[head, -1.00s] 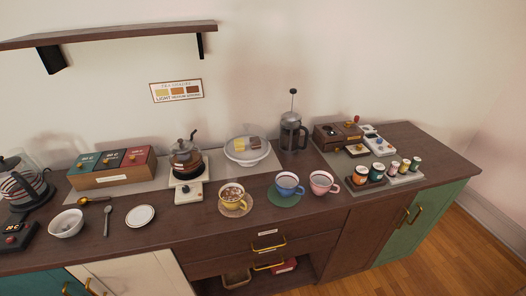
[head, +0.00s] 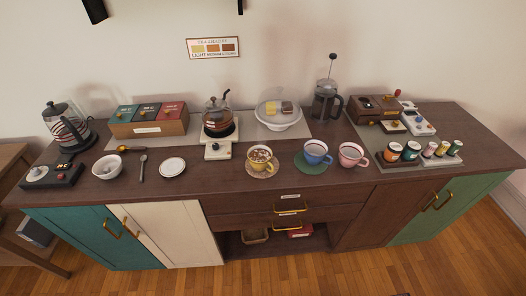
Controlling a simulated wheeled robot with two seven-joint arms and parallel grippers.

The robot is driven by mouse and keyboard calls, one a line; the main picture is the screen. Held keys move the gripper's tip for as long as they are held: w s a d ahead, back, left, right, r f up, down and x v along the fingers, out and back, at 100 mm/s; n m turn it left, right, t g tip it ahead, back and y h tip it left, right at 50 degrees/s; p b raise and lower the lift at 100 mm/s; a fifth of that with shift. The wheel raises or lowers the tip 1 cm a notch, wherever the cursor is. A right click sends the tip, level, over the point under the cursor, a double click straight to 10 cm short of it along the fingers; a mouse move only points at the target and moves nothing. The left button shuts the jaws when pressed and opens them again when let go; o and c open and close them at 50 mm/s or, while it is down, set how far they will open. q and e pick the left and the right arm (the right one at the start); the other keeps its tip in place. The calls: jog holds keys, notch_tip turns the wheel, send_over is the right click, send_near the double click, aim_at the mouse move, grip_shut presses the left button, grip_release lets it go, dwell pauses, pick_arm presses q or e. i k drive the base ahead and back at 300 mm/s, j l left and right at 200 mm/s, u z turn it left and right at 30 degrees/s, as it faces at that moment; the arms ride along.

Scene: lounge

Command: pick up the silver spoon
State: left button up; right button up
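The silver spoon (head: 142,167) lies on the dark wooden counter (head: 215,184) in the left part of the head view. It lies with one end pointing away from me, between a white bowl (head: 107,167) on its left and a small white plate (head: 172,167) on its right. A gold-coloured spoon or scoop with a dark part (head: 128,150) lies just behind it. Neither of my grippers shows in the head view.
A box with three coloured compartments (head: 148,124) stands behind the spoon. A glass teapot (head: 217,119) and several cups stand to the right. The counter in front of the spoon is clear.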

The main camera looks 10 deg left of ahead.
aim_at(144, 158)
jog(key=u, duration=1.45)
